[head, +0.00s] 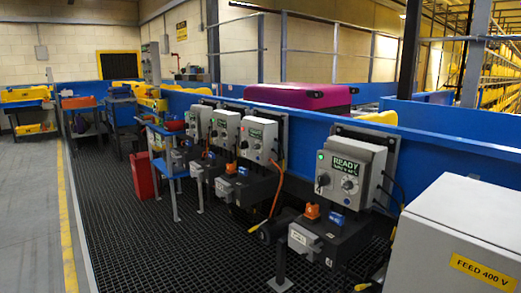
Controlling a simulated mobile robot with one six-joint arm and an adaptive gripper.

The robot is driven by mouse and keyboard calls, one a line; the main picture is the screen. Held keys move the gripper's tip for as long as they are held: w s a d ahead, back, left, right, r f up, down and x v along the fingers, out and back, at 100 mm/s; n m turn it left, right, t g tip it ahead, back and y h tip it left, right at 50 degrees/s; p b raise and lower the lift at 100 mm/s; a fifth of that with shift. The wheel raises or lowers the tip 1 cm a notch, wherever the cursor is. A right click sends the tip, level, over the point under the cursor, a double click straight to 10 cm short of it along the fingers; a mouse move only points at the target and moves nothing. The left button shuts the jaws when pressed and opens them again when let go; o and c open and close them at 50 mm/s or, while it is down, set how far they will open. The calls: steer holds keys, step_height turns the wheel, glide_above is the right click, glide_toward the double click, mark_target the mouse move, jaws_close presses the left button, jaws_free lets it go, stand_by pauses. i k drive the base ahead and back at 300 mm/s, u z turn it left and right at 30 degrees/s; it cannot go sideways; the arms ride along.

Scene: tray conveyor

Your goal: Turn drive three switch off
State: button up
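Several grey drive boxes stand in a row along the blue conveyor side. The nearest drive box (350,172) has a lit screen reading READY, a green lamp, a black knob (322,180) on its left and a round dial (349,184). Farther back are a second drive box (259,138), a third (225,128) and the farthest (198,122), each with a small screen. Smaller grey switch boxes sit lower, the nearest switch box (303,240) beside a dark motor. Number labels are too small to read, so I cannot tell which is drive three. My gripper is not in view.
A grey cabinet marked FEED 400 V (455,240) blocks the near right. An orange cable (277,190) hangs between drives. A magenta case (300,95) lies on the conveyor. Dark grating (180,250) and the grey floor (30,220) on the left are clear.

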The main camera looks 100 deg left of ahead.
mark_target(244, 144)
steer(key=z, duration=0.2)
steer(key=k, duration=0.45)
steer(key=u, duration=2.4)
steer(key=k, duration=0.15)
steer(key=u, duration=1.85)
